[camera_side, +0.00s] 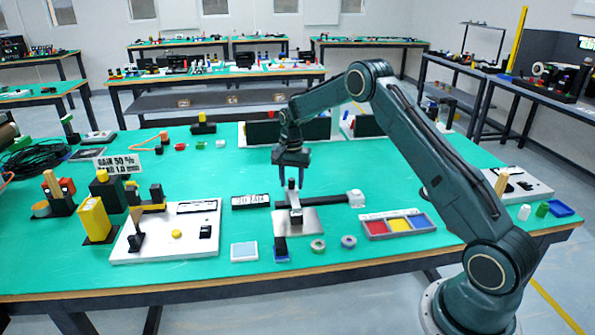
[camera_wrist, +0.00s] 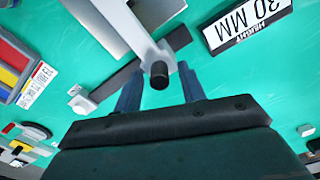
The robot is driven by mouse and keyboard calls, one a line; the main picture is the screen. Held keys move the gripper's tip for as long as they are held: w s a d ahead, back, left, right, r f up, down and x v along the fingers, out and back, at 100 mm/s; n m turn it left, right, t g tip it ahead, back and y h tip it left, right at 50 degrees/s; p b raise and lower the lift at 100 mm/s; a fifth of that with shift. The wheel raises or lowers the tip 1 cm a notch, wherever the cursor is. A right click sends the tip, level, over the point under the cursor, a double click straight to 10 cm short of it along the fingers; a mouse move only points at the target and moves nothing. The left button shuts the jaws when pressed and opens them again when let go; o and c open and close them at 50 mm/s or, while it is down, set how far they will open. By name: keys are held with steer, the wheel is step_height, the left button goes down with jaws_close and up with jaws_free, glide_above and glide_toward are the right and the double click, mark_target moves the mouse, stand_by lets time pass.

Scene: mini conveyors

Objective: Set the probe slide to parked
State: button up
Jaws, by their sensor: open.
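The probe slide has a dark rail (camera_side: 325,200) with a light carriage and an upright black-topped knob (camera_side: 291,184) near the rail's left end. In the wrist view the knob (camera_wrist: 160,75) shows end-on on a pale arm (camera_wrist: 140,33), and the rail (camera_wrist: 112,83) passes beneath. A white end block (camera_side: 356,199) sits at the rail's right end; it also shows in the wrist view (camera_wrist: 82,104). My gripper (camera_side: 291,169) points down just above the knob, open. In the wrist view its two fingertips (camera_wrist: 159,82) flank the knob with gaps; contact is not visible.
A metal plate (camera_side: 297,222) lies under the slide. A black "HEIGHT 30 MM" sign (camera_side: 250,201) is left of it. A tray with red, yellow and blue sections (camera_side: 397,224) stands right. Two small rings (camera_side: 318,245) lie in front. A white panel (camera_side: 130,244) stands further left.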

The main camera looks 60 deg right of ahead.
steer(key=shift+c, duration=0.4)
jaws_close()
steer(key=shift+d, duration=0.1)
steer(key=s+d, duration=0.9)
steer(key=shift+s+d, duration=0.3)
steer(key=shift+o, duration=0.2)
jaws_free()
steer(key=shift+o, duration=0.2)
